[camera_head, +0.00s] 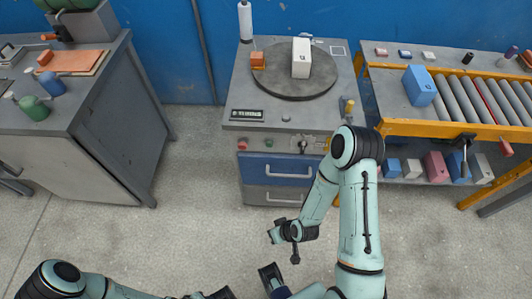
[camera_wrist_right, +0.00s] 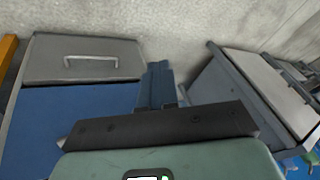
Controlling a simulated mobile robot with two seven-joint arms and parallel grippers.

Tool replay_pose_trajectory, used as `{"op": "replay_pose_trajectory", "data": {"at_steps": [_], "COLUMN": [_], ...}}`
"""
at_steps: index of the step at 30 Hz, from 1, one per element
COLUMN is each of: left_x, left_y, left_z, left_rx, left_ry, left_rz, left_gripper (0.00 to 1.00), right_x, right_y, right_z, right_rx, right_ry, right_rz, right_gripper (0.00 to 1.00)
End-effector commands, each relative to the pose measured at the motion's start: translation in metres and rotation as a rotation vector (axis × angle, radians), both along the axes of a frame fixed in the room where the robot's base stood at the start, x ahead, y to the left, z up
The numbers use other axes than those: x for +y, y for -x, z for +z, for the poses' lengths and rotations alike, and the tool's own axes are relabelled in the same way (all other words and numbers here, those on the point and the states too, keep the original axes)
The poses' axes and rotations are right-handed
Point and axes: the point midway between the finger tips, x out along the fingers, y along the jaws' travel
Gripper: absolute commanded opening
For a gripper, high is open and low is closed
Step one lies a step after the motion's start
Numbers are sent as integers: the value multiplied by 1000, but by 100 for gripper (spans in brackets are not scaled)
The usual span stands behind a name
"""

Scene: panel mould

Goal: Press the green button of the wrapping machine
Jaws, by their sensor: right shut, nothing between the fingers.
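The wrapping machine (camera_head: 238,98) is a grey cabinet with a round turntable on top, at the centre of the head view. Its green button (camera_head: 269,143) is on the front panel, to the right of the red button (camera_head: 242,144). My right arm's wrist end hangs in front of and below the drawers, apart from the button. In the right wrist view my right gripper (camera_wrist_right: 160,85) is shut and empty. The green button is not visible there. My left arm (camera_head: 120,290) lies along the bottom edge; its fingers cannot be made out clearly.
A black knob (camera_head: 303,145) is right of the green button. A roller conveyor (camera_head: 440,128) stands to the right, a grey bench (camera_head: 90,92) to the left. Floor before the machine is clear.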

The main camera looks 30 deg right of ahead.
Motion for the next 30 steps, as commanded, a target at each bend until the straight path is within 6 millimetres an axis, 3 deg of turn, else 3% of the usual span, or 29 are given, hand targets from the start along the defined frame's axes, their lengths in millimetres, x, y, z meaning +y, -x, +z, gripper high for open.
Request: {"op": "replay_pose_trajectory", "data": {"at_steps": [1, 6, 12, 19, 24, 30], "left_x": [6, 23, 42, 42, 41, 41], "left_y": [-1, -12, -25, -36, -40, -40], "left_z": [-26, -77, -140, -181, -189, -188], "left_rx": [-6, -25, -43, -80, -94, -97], "left_ry": [-13, -52, -94, -103, -104, -104], "left_rz": [13, 48, 83, 79, 76, 76], "left_gripper": [43, 43, 43, 43, 43, 43], "right_x": [-11, -40, -66, -71, -69, -68], "right_y": [-20, -82, -134, -152, -153, -152], "right_z": [-7, 11, 45, 88, 106, 111], "right_rx": [-105, -456, -834, -1164, -1268, -1288], "right_ry": [36, 196, 444, 713, 810, 826], "right_rz": [36, 173, 333, 518, 576, 588], "right_gripper": [0, 0, 0, 0, 0, 0]}}
